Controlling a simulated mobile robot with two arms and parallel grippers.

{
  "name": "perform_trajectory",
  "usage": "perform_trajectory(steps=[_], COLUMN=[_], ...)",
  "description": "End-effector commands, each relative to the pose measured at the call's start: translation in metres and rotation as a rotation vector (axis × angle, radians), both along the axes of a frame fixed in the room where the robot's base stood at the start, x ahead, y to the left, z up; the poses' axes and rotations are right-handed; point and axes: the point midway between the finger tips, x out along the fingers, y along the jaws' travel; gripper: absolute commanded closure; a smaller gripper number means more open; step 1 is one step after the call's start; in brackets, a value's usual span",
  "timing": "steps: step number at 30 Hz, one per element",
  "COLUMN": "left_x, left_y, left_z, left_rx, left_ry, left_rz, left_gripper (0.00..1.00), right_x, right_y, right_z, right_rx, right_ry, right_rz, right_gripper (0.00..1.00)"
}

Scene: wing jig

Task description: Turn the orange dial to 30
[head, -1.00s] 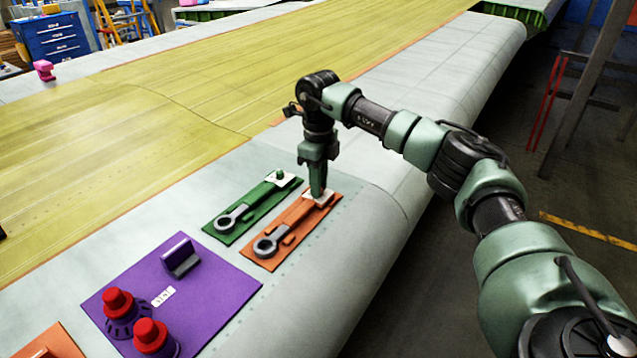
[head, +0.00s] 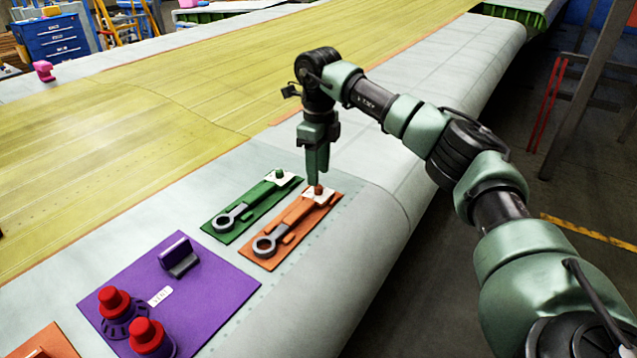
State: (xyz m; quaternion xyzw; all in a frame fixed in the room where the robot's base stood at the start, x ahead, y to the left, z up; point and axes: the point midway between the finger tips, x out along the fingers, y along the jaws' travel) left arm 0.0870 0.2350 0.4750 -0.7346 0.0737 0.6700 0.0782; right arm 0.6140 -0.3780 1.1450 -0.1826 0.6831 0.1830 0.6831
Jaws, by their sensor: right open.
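The orange plate (head: 276,252) lies on the wing's grey front skin. A small orange dial (head: 319,189) stands on a white square at the plate's far end. I cannot read any marks on that square. My right gripper (head: 317,181) points straight down just above the dial, with its fingertips close to the top of the dial. It is open and appears apart from the dial. My left gripper is not in view.
A grey wrench-shaped part (head: 282,233) lies on the orange plate. A green plate (head: 221,228) with a similar part and a green knob is just left. A purple panel (head: 214,291) with red knobs is nearer. Bare wing skin is to the right.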

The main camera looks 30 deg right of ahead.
Motion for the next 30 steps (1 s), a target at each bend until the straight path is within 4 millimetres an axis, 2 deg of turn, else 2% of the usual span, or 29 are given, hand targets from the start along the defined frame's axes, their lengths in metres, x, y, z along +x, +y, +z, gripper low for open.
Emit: perform_trajectory(steps=[4,9,25,28,30], left_x=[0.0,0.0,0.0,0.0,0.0], left_y=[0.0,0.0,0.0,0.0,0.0], left_z=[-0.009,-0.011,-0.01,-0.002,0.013], left_rx=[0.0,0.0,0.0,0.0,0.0], left_ry=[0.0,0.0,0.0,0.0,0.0], left_rz=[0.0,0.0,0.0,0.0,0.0], left_gripper=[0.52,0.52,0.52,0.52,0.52], right_x=[0.001,0.0,0.0,0.0,0.0], right_y=[0.001,0.0,0.0,0.0,0.0], right_z=[0.023,0.036,0.039,0.047,0.062], right_rx=[0.001,0.0,0.0,0.0,0.0], right_ry=[-0.003,0.0,0.001,0.0,0.0], right_rz=[0.001,0.001,0.001,0.001,0.001], right_gripper=[0.58,0.58,0.58,0.58,0.58])
